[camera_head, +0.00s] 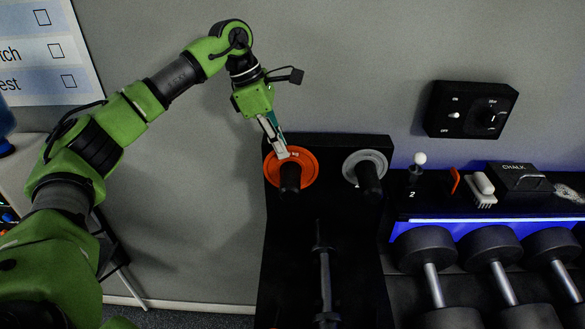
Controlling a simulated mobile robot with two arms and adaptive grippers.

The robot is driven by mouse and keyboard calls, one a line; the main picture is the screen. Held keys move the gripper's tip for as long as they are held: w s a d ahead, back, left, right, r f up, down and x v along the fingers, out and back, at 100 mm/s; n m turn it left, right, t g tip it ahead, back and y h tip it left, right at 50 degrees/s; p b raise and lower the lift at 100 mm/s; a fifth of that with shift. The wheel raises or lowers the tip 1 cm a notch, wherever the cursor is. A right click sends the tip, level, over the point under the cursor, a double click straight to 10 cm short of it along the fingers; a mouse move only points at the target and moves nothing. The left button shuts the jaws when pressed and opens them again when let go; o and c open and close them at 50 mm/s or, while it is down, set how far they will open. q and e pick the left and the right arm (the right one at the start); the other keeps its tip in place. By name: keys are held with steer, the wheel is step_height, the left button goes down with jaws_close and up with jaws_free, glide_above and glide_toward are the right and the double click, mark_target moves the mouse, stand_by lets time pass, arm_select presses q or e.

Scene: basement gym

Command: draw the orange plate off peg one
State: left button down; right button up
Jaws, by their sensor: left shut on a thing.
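The orange plate (307,181) is a round disc around the left black peg (290,178) on the black rack. My left gripper (283,152) comes down from above and is shut on the plate's upper rim. The plate is still around the peg; I cannot tell how far along the peg it sits. My right gripper is not in view.
A grey plate (352,161) sits around the right peg (368,180). A black bar (325,275) lies below between them. To the right, a shelf (470,205) holds a chalk box (520,178) and small items, with several dumbbells (431,265) beneath. A control box (470,110) is on the wall.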

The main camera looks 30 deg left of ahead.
arm_select(q)
steer(key=shift+s+d+b, duration=0.4)
steer(key=shift+s, duration=0.4)
steer(key=shift+s+d+b, duration=0.35)
steer(key=shift+s+b, duration=0.1)
steer(key=shift+s, duration=0.3)
steer(key=shift+s+d+b, duration=0.4)
steer(key=shift+s, duration=0.4)
steer(key=s+d+b, duration=0.3)
steer(key=s, duration=0.4)
steer(key=shift+s+d, duration=0.35)
stand_by(0.5)
